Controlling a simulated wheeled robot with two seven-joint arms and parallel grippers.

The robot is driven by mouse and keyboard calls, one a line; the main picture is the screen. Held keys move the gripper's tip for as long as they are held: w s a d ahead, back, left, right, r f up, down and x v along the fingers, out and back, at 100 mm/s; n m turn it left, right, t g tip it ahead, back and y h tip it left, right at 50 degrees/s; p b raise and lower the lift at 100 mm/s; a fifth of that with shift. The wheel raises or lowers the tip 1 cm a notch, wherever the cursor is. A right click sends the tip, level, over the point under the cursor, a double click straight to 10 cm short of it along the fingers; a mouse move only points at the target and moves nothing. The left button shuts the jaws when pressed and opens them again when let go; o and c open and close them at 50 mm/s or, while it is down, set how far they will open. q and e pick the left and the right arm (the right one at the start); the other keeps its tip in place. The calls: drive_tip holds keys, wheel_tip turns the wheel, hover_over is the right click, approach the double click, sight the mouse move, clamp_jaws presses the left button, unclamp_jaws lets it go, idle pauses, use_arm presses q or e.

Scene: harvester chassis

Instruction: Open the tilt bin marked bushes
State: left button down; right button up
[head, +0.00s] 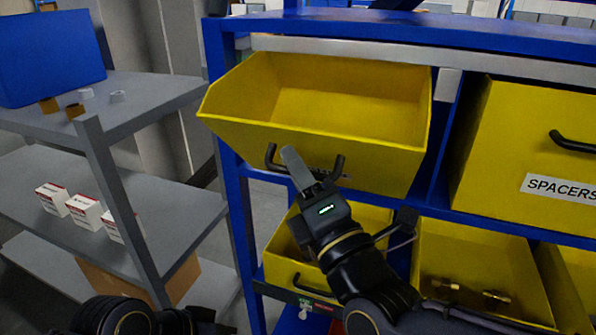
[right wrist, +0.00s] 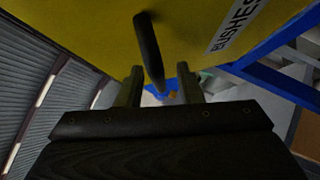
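The yellow tilt bin marked bushes (head: 375,155) is at the upper left of the blue rack in the head view. It is tipped forward, its empty inside showing. Its black handle (head: 271,157) is partly hidden by my right gripper (head: 297,165), which also hides most of the label. In the right wrist view the label (right wrist: 236,25) reads "BUSHES". The two fingers of my right gripper (right wrist: 160,88) stand apart there, with the handle (right wrist: 149,50) reaching toward the gap between them. I cannot tell whether they touch it. My left gripper is out of view.
A yellow bin marked spacers (head: 520,150) is to the right, looking closed. Lower yellow bins (head: 480,265) sit below, one holding brass-coloured parts. A grey shelf unit (head: 150,100) with small boxes (head: 85,212) stands to the left, with a gap before the blue rack.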

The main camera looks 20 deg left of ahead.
drive_tip(key=v, duration=0.7)
drive_tip(key=shift+s+d+f, duration=0.15)
drive_tip(key=shift+s+d, duration=0.1)
drive_tip(key=shift+d, duration=0.05)
